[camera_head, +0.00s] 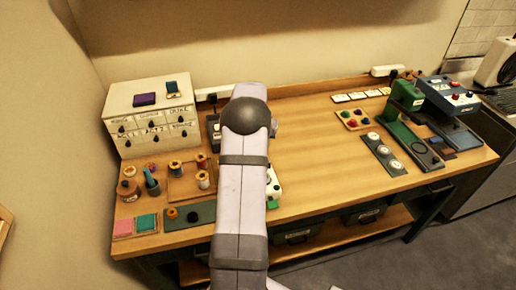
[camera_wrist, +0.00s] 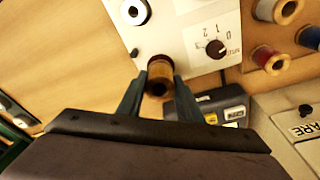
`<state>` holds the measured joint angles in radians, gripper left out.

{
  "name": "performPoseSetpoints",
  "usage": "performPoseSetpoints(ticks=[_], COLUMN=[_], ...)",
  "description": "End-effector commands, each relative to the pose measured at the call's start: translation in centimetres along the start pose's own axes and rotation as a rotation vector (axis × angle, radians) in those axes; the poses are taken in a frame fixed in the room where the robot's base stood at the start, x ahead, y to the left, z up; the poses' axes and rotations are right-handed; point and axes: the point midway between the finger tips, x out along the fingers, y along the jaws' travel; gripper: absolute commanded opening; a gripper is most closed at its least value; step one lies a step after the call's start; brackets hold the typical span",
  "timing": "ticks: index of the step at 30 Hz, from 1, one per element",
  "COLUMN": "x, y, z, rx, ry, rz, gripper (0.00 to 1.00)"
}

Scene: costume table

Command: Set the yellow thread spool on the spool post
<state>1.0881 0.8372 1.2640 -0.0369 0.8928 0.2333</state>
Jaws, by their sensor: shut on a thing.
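In the wrist view my gripper (camera_wrist: 158,84) is shut on a thread spool (camera_wrist: 159,68) with amber-yellow thread and brown ends. The spool is between the two fingertips, over or beside the edge of a white machine (camera_wrist: 175,35) with a dark dial. A round metal-and-dark fitting (camera_wrist: 133,12) is on the machine, up and left of the spool; I cannot tell whether it is the spool post. In the head view my arm hides the gripper and held spool, and part of the white machine (camera_head: 273,187) shows right of the arm.
Other spools stand on a wooden board (camera_head: 182,190) at the left. A white drawer cabinet (camera_head: 150,117) is behind them. A dark device (camera_wrist: 224,107) is close to my right finger in the wrist view. The table middle (camera_head: 315,150) is mostly clear; a green machine (camera_head: 406,95) stands right.

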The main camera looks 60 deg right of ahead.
Motion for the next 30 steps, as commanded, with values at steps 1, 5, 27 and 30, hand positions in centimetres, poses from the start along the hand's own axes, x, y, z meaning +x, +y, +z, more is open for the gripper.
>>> performPoseSetpoints(ticks=[1,5,27,30], x=[0.1,0.3,1.1,1.1], y=[0.0,0.0,0.0,0.0], z=[0.0,0.0,0.2,0.2], rx=[0.0,0.0,0.0,0.0], ry=[0.0,0.0,0.0,0.0], rz=[0.0,0.0,0.0,0.0], gripper=[0.1,0.1,0.4,0.4])
